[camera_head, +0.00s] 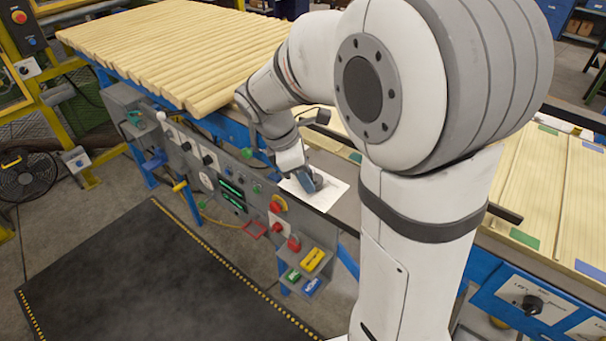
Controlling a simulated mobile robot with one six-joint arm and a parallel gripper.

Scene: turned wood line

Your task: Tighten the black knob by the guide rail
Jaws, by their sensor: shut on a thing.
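My gripper (309,184) is small in view, at the end of my white arm, pointing down at a white plate (330,192) on the near side of the line. Its dark fingers are shut over the middle of the plate. The black knob is hidden by the fingers, so its angle cannot be seen. The guide rail beside it is mostly behind my arm; a dark length of rail (505,214) shows to the right.
A grey control panel (232,170) with several knobs and buttons lies left of my gripper. Yellow, green and blue items (312,260) sit below it. Wooden slats (180,45) fill the conveyor behind. Another black knob (532,304) is at lower right. A dark mat (150,280) lies clear.

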